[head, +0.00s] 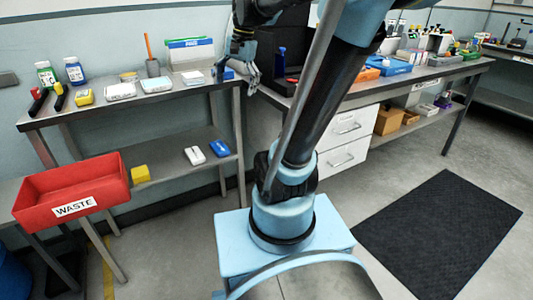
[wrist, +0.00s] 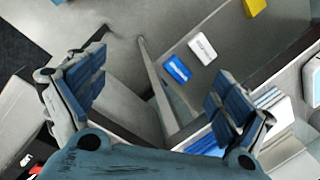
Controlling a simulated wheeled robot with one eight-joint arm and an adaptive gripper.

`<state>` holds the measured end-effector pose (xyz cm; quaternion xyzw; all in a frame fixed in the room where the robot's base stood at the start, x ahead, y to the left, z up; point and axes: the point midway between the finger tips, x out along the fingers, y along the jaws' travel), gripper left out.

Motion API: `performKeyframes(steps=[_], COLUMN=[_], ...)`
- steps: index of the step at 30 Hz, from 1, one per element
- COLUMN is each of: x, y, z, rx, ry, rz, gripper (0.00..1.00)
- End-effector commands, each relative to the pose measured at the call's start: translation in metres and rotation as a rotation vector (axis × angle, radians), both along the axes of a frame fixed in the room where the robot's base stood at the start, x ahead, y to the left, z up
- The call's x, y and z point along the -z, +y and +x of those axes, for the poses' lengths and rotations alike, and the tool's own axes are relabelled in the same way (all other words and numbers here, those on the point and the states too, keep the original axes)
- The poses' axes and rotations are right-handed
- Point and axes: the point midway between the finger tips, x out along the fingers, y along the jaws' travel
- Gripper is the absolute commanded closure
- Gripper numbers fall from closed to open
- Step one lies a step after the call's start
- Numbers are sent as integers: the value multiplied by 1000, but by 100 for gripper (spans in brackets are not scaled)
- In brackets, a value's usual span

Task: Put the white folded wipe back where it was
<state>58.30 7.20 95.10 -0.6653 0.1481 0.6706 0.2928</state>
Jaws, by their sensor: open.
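A white, flat, folded-looking piece (head: 193,78) lies on the upper top of the grey bench, left of my gripper. I take it for the folded wipe, but cannot be certain. A white block (head: 194,155) lies on the lower shelf beside a blue block (head: 219,148). The wrist view also shows this white block (wrist: 202,48) and blue block (wrist: 177,68).
The bench top (head: 105,104) also holds bottles, a yellow box (head: 84,97), pale trays and a pencil cup (head: 153,67). A red waste bin (head: 73,187) stands front left. A yellow block (head: 140,174) is on the lower shelf. A black mat (head: 440,235) lies right.

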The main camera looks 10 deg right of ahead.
Motion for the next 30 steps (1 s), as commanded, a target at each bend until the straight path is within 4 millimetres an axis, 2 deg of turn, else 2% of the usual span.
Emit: performKeyframes(steps=[1,9,15,18,23,30], x=[14,89,146,167,185,188], y=[-6,-38,-58,-64,-71,-72], z=[-15,-84,-126,-139,-150,-151], rx=[-41,-309,-495,-565,-626,-636], ry=[-20,-119,-170,-185,-195,-197], rz=[-17,-127,-211,-242,-271,-275], gripper=[7,7,7,7,7,7])
